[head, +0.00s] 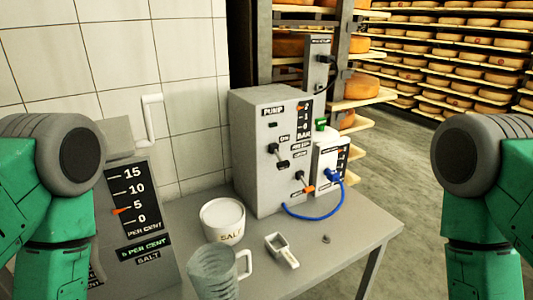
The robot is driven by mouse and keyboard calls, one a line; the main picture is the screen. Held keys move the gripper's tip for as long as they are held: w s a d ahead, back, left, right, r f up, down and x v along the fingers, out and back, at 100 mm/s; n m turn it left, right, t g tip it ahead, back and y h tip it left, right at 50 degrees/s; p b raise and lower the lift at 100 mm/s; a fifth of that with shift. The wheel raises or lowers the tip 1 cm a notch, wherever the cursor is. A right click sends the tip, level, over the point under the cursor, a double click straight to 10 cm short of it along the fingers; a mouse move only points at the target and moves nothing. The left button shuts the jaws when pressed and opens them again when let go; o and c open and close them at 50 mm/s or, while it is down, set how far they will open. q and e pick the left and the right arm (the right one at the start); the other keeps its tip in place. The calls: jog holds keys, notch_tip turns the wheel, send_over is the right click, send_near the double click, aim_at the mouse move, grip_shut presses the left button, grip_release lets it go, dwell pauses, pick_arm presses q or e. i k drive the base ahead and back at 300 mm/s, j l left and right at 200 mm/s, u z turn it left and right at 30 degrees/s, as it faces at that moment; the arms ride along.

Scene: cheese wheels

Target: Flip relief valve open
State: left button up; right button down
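A grey pump box (258,135) labelled PUMP stands at the back of the table. On its front is a black lever switch (278,155) by the word ON. Lower down is a small lever with an orange end (306,188); its label is too small to read. I cannot tell for sure which fitting is the relief valve, or its setting. A BAR gauge (305,120) has its orange pointer between 2 and 1. Only my green arm links show at the left and right edges; neither gripper is in view.
A grey table (335,225) holds a SALT tub (222,220), a clear jug (212,270), a small scoop (282,250) and a per cent gauge box (135,215). A blue hose (310,217) loops beside the pump to a white unit (328,160). Cheese shelves (450,50) stand behind.

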aim_at(306, 185)
jog(key=i+l+u, duration=0.2)
jog(key=u, duration=0.25)
jog(key=i+l+u, duration=0.25)
jog(key=u, duration=0.15)
jog(key=l, duration=0.1)
